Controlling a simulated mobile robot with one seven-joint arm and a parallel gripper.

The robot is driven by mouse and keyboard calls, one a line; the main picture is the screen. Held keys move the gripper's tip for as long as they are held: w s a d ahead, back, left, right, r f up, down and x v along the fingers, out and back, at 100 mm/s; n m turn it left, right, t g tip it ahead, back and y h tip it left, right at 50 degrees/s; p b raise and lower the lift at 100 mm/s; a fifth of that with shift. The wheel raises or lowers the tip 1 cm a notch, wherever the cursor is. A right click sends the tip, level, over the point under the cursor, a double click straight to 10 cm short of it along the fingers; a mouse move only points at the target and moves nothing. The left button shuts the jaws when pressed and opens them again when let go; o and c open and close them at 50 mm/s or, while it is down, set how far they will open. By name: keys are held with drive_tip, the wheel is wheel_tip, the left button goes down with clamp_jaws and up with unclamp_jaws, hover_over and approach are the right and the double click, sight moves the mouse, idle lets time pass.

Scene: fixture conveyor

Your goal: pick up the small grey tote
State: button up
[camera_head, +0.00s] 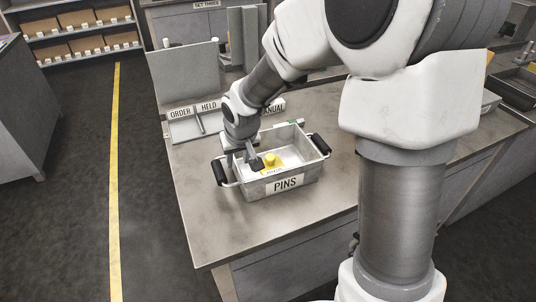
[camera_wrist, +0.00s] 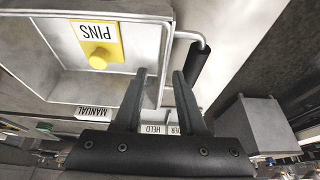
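The small grey tote (camera_head: 307,170) stands upright on the bench, with a "PINS" label on its front and a black-gripped handle at each end. The left handle (camera_head: 221,172) and right handle (camera_head: 321,145) both show. My gripper (camera_head: 243,162) is over the tote's left end, pointing down. In the wrist view my gripper (camera_wrist: 160,74) is open, with the tote's end wall running between the fingers and a black handle grip (camera_wrist: 198,62) just beyond the right finger. I cannot tell whether the fingers touch the tote.
A yellow piece (camera_head: 271,161) with a label lies inside the tote. A divided tray (camera_head: 188,131) with "ORDER", "HELD" and "MANUAL" labels stands behind it on the bench (camera_head: 215,230). The bench front is clear. Shelves with boxes (camera_head: 84,46) stand far left.

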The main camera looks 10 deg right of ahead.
sight(235, 174)
drive_tip(key=shift+b+x, duration=0.7)
drive_tip(key=shift+x, duration=2.4)
drive_tip(key=shift+a, duration=0.2)
clamp_jaws()
drive_tip(key=shift+w+r, duration=0.1)
